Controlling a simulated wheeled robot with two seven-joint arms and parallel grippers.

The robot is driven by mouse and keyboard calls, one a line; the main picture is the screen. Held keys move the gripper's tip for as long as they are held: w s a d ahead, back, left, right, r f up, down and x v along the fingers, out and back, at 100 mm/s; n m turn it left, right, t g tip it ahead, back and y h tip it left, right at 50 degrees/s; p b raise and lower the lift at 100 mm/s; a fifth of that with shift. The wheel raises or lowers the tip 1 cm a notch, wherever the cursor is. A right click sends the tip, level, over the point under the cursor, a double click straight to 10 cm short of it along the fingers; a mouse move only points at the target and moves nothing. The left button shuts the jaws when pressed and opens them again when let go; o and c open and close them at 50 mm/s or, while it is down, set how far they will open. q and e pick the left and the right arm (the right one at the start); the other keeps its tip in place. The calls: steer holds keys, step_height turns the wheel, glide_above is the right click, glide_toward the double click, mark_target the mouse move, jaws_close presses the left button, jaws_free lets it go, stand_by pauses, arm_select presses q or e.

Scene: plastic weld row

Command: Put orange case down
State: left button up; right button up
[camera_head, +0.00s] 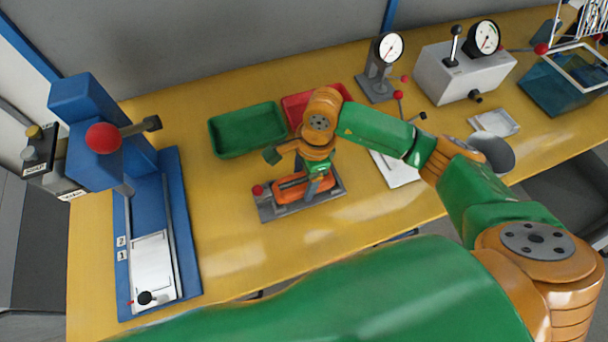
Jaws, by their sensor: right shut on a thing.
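The orange case (293,190) is a low, elongated piece at the grey fixture (268,212), which lies on the yellow table. My right gripper (314,184) comes down from above and is shut on the case near its right part. The case appears to lie in or just above the fixture; I cannot tell whether it touches. The wrist hides part of the case. My left gripper is not in view.
A green tray (247,130) and a red tray (296,106) stand behind the fixture. A blue press (130,180) is at left. A dial gauge (382,65), a grey control box (465,75) and a teal bin (565,90) stand to the right. The table front is clear.

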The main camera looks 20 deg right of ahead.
steer(key=shift+f, duration=0.2)
steer(key=o, duration=1.4)
steer(key=shift+r, duration=0.1)
steer(key=shift+r, duration=0.3)
steer(key=r, duration=0.4)
steer(key=d+r+b, duration=0.1)
steer(key=r, duration=0.2)
steer(key=r+b, duration=0.1)
steer(key=r, duration=0.3)
steer(key=shift+d+r, duration=0.3)
steer(key=shift+d, duration=0.1)
steer(key=shift+r, duration=0.1)
